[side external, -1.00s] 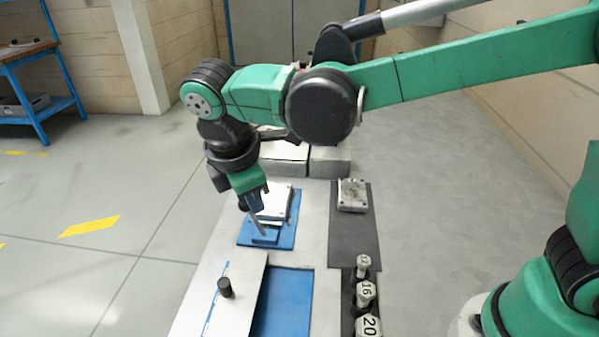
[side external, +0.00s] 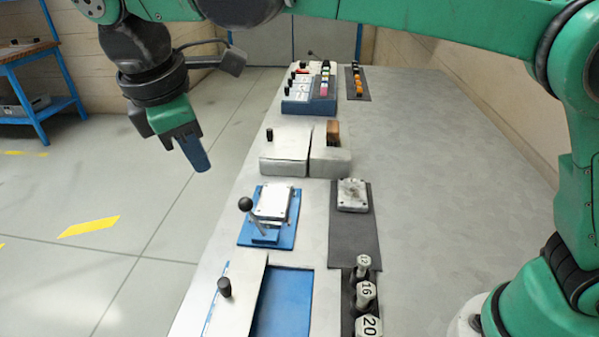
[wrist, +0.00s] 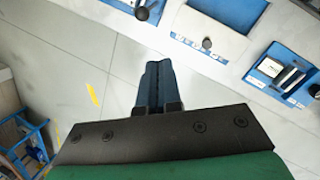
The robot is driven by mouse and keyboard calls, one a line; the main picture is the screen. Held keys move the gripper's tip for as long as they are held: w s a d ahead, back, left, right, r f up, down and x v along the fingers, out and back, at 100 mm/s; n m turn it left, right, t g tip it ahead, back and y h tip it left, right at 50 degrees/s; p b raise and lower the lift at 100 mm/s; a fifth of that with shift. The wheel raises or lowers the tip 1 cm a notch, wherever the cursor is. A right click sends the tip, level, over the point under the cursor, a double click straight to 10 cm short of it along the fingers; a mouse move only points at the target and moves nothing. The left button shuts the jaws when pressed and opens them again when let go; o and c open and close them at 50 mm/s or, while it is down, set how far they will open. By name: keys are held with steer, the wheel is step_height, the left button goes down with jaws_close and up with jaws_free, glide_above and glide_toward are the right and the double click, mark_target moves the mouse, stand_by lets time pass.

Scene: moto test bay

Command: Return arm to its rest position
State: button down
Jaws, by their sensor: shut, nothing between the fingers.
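My gripper (side external: 197,156) hangs at the upper left in the side external view, past the left edge of the table and above the floor. Its blue fingers are together with nothing between them. In the wrist view my gripper (wrist: 158,70) points over bare floor, with the table's fixtures beyond and to the right. My arm reaches across the top of the side external view, and its upper part is cut off by the frame.
The table (side external: 229,250) holds a blue fixture with a black-knobbed lever (side external: 246,205), a sliding cover with a black knob (side external: 225,287), numbered pegs (side external: 366,294), a grey box (side external: 284,153) and a control panel (side external: 309,100). A blue shelf (side external: 40,95) stands far left. The floor between is clear.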

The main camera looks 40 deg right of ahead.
steer(key=s+d+f+m+t+y, duration=0.1)
steer(key=s+d+f+m+t, duration=0.25)
steer(key=d+m, duration=0.6)
steer(key=s+d+f+m+t+y, duration=0.2)
steer(key=s+d+f+m, duration=0.3)
steer(key=d, duration=0.7)
steer(key=w+a+r+n+g+y, duration=0.1)
steer(key=w+r+g+y, duration=0.15)
steer(key=w, duration=0.35)
steer(key=w+a+r+n+g+y, duration=0.1)
steer(key=w+a+y, duration=0.15)
steer(key=w, duration=0.25)
steer(key=shift+y, duration=0.4)
steer(key=x, duration=0.8)
steer(key=shift+s+d+f, duration=0.1)
steer(key=shift+d, duration=0.15)
steer(key=a, duration=0.1)
steer(key=a+f, duration=0.1)
steer(key=a, duration=0.1)
steer(key=shift+s+a, duration=0.1)
steer(key=shift+s, duration=0.1)
steer(key=shift+s+a, duration=0.1)
steer(key=shift+a, duration=0.4)
